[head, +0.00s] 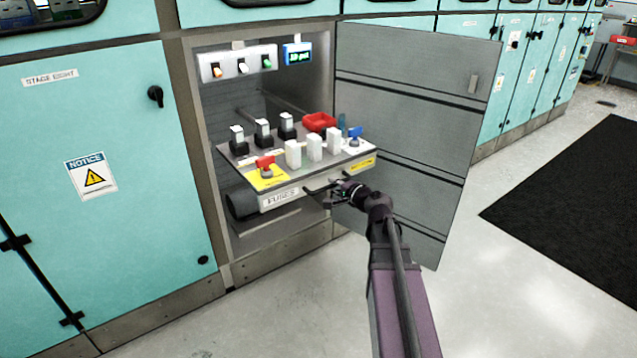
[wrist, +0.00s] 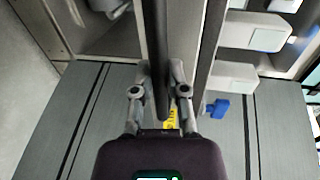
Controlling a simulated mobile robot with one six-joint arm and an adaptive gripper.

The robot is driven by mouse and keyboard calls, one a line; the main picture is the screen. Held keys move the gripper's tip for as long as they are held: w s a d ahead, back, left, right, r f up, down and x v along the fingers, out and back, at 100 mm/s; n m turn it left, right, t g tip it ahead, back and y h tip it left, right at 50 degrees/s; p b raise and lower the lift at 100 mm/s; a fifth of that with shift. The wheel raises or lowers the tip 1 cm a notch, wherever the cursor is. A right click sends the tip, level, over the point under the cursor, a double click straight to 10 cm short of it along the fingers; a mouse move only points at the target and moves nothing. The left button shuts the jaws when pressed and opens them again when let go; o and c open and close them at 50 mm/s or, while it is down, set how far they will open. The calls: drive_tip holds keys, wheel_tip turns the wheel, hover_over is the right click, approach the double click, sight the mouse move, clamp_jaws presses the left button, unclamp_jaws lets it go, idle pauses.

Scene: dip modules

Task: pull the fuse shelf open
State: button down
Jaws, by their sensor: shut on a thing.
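The fuse shelf (head: 262,166) is a grey slab with a "FUSES" label (head: 281,197) on its front edge. It sticks out of the open cabinet. A dark bar handle (head: 318,189) runs along its front, and it also shows in the wrist view as a dark upright bar (wrist: 161,50). My gripper (head: 342,194) is at the right part of the handle. In the wrist view my gripper (wrist: 158,90) has its fingers on both sides of the bar, shut on it. The contact is partly hidden in the head view.
The shelf carries black-and-white modules (head: 263,131), white blocks (head: 314,147), a red tray (head: 320,122), and red (head: 264,165) and blue levers. The grey cabinet door (head: 410,130) stands open right behind my arm. Pale floor (head: 500,270) lies clear in front.

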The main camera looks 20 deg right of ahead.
drive_tip(key=shift+s+d, duration=0.35)
drive_tip(key=shift+d, duration=0.1)
drive_tip(key=c, duration=0.8)
unclamp_jaws()
drive_tip(key=shift+a, duration=0.15)
drive_tip(key=shift+o, duration=0.8)
drive_tip(key=shift+a, duration=0.15)
